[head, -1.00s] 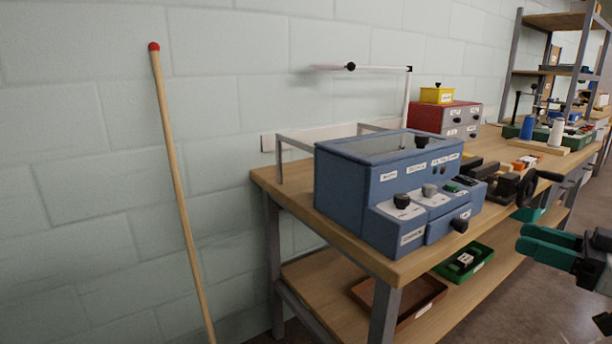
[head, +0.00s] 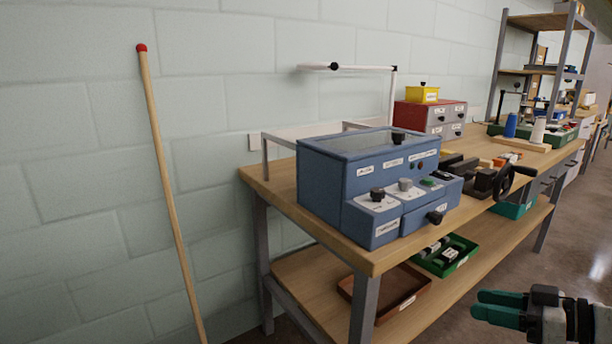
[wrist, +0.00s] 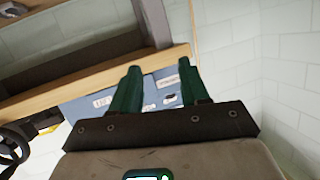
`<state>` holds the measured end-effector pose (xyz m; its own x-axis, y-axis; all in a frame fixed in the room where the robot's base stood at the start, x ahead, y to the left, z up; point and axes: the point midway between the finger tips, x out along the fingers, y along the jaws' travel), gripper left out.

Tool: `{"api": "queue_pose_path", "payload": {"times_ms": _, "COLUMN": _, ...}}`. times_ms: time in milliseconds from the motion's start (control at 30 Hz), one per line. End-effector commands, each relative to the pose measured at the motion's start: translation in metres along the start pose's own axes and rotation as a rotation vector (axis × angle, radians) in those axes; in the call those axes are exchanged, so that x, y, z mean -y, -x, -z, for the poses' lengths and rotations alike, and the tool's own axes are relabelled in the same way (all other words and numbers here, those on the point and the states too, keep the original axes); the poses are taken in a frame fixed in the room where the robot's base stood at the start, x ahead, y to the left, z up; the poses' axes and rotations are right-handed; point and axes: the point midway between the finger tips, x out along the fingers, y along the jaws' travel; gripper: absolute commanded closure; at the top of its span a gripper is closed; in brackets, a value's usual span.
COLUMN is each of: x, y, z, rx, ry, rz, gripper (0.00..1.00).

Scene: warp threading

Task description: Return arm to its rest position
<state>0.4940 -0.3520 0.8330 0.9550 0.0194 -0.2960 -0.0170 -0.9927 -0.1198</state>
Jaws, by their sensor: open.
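My gripper (head: 500,307) is at the lower right of the head view, with teal fingers pointing left. It is in front of the workbench (head: 372,262), below the level of its top and apart from it. In the wrist view my gripper (wrist: 163,88) shows two dark green fingers spread apart with nothing between them. Beyond the fingertips are the bench edge and the blue box's labelled front (wrist: 167,88).
The blue machine (head: 325,185) with knobs stands on the bench's near end. A green tray (head: 445,262) and a brown tray (head: 395,300) lie on the lower shelf. A wooden pole (head: 170,200) with a red tip leans at the wall. The floor (head: 575,235) at right is clear.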

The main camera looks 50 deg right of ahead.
Motion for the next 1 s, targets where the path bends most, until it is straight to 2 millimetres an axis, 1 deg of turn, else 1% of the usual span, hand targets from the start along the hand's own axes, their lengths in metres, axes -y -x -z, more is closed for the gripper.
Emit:
{"api": "queue_pose_path", "payload": {"times_ms": 33, "x": 0.004, "y": -0.009, "z": -0.018, "rx": 0.041, "ry": -0.018, "rz": 0.008, "gripper": 0.55}}
{"api": "queue_pose_path", "payload": {"times_ms": 67, "x": 0.007, "y": -0.015, "z": -0.030, "rx": 0.071, "ry": -0.028, "rz": 0.012, "gripper": 0.55}}
{"api": "queue_pose_path", "payload": {"times_ms": 167, "x": 0.022, "y": -0.036, "z": -0.079, "rx": 0.199, "ry": -0.067, "rz": 0.028, "gripper": 0.55}}
{"api": "queue_pose_path", "payload": {"times_ms": 200, "x": 0.030, "y": -0.045, "z": -0.101, "rx": 0.260, "ry": -0.081, "rz": 0.036, "gripper": 0.55}}
{"api": "queue_pose_path", "payload": {"times_ms": 267, "x": 0.045, "y": -0.058, "z": -0.134, "rx": 0.354, "ry": -0.101, "rz": 0.047, "gripper": 0.55}}
{"api": "queue_pose_path", "payload": {"times_ms": 300, "x": 0.056, "y": -0.066, "z": -0.154, "rx": 0.418, "ry": -0.111, "rz": 0.054, "gripper": 0.55}}
{"api": "queue_pose_path", "payload": {"times_ms": 367, "x": 0.073, "y": -0.077, "z": -0.181, "rx": 0.509, "ry": -0.121, "rz": 0.062, "gripper": 0.55}}
{"api": "queue_pose_path", "payload": {"times_ms": 400, "x": 0.085, "y": -0.083, "z": -0.198, "rx": 0.569, "ry": -0.124, "rz": 0.065, "gripper": 0.55}}
{"api": "queue_pose_path", "payload": {"times_ms": 467, "x": 0.103, "y": -0.091, "z": -0.221, "rx": 0.656, "ry": -0.124, "rz": 0.068, "gripper": 0.55}}
{"api": "queue_pose_path", "payload": {"times_ms": 500, "x": 0.116, "y": -0.096, "z": -0.234, "rx": 0.712, "ry": -0.121, "rz": 0.066, "gripper": 0.55}}
{"api": "queue_pose_path", "payload": {"times_ms": 600, "x": 0.146, "y": -0.105, "z": -0.261, "rx": 0.845, "ry": -0.102, "rz": 0.055, "gripper": 0.55}}
{"api": "queue_pose_path", "payload": {"times_ms": 700, "x": 0.173, "y": -0.112, "z": -0.277, "rx": 0.955, "ry": -0.070, "rz": 0.032, "gripper": 0.55}}
{"api": "queue_pose_path", "payload": {"times_ms": 833, "x": 0.198, "y": -0.117, "z": -0.286, "rx": 1.051, "ry": -0.026, "rz": -0.010, "gripper": 0.55}}
{"api": "queue_pose_path", "payload": {"times_ms": 1000, "x": 0.223, "y": -0.120, "z": -0.287, "rx": 1.130, "ry": 0.028, "rz": -0.068, "gripper": 0.55}}
